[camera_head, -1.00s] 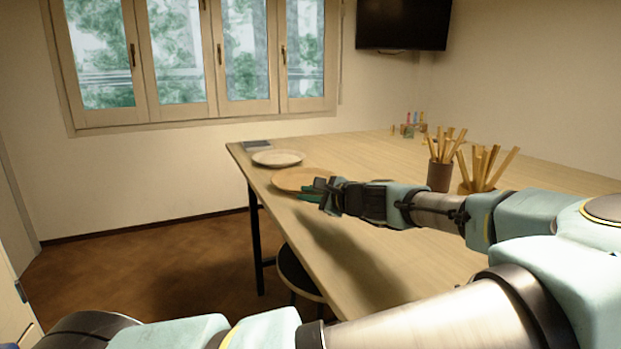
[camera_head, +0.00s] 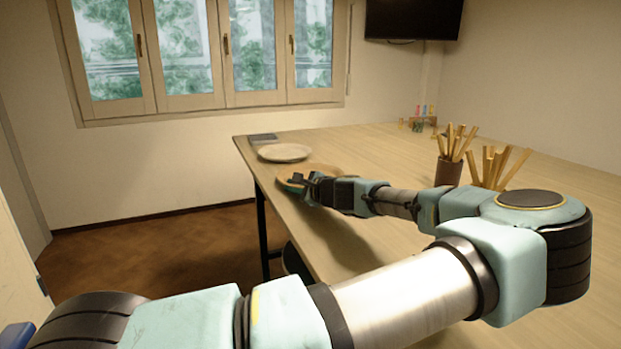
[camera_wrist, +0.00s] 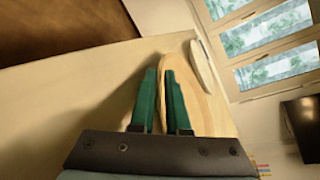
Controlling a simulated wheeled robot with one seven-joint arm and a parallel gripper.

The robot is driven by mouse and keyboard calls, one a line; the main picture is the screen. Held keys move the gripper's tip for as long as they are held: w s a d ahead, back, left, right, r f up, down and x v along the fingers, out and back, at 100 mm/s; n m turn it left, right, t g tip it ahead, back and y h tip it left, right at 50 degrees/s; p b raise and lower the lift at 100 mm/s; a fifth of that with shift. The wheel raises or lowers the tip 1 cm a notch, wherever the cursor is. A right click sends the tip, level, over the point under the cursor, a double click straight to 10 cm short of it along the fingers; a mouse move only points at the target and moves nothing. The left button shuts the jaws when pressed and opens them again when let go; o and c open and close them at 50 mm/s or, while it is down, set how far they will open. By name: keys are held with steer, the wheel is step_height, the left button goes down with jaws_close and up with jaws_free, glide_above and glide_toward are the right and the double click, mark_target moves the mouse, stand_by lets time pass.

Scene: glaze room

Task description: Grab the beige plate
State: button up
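A tan-beige round plate (camera_head: 309,171) lies on the table's left side, partly hidden behind my gripper (camera_head: 297,181). In the wrist view the plate (camera_wrist: 203,103) reaches up from between and beside the green fingers. My gripper (camera_wrist: 160,72) is open, with a gap between its two fingers. The plate's near rim runs into that gap, one finger on each side of it. I cannot tell whether either finger touches the plate. A paler, off-white plate (camera_head: 284,152) lies just beyond it; it also shows in the wrist view (camera_wrist: 202,62).
The long wooden table (camera_head: 400,150) has a flat grey item (camera_head: 262,137) at its far left corner. Small coloured bottles (camera_head: 424,112) stand at the back.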

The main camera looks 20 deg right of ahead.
steer(key=shift+w, duration=0.15)
steer(key=shift+a, duration=0.1)
jaws_close()
steer(key=shift+f, duration=0.1)
stand_by(0.8)
steer(key=shift+r, duration=0.2)
stand_by(0.4)
